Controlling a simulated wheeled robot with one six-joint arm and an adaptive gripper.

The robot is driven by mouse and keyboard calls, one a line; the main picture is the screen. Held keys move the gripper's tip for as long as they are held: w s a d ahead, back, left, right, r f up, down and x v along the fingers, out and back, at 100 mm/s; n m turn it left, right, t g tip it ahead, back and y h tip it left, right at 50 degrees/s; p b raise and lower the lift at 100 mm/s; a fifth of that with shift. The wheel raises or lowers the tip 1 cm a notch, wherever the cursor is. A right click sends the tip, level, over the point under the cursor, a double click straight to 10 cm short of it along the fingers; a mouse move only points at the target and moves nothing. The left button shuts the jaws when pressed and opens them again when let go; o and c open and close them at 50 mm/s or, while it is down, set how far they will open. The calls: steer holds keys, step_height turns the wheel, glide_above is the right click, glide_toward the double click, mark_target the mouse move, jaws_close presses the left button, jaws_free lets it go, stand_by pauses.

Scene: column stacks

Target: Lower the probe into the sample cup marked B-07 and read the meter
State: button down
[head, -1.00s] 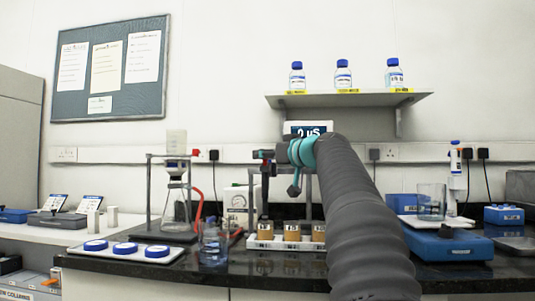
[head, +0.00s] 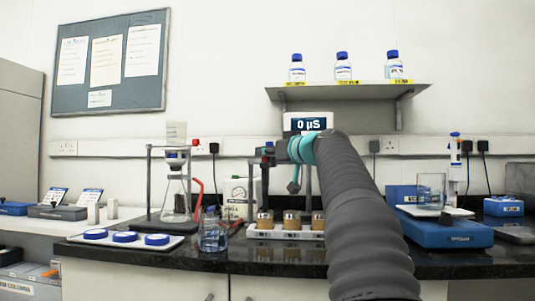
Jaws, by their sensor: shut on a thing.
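My gripper (head: 267,156) is in front of the meter stand, small and partly hidden by my wrist. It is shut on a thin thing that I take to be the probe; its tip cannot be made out. Three tan sample cups, a left one (head: 265,219), a middle one (head: 291,220) and a right one (head: 318,220), stand in a white rack (head: 284,234) below the gripper. The rack's labels are too small to read, so I cannot tell which is B-07. The meter (head: 306,123) shows "0 µS" above my wrist.
A filter stand with a flask (head: 175,201) and a beaker (head: 212,234) of bluish liquid stand left of the rack. A white tray with blue lids (head: 124,237) lies further left. A blue balance (head: 444,232) stands on the right. A shelf (head: 348,92) with bottles hangs above.

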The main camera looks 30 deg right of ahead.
steer(key=shift+f, duration=0.6)
steer(key=c, duration=0.9)
jaws_free()
steer(key=shift+w, duration=0.1)
steer(key=shift+c, duration=0.2)
steer(key=shift+s+r, duration=0.1)
steer(key=shift+s, duration=0.1)
steer(key=s+d, duration=0.2)
steer(key=s, duration=0.9)
steer(key=shift+s+d, duration=0.15)
steer(key=shift+s, duration=0.15)
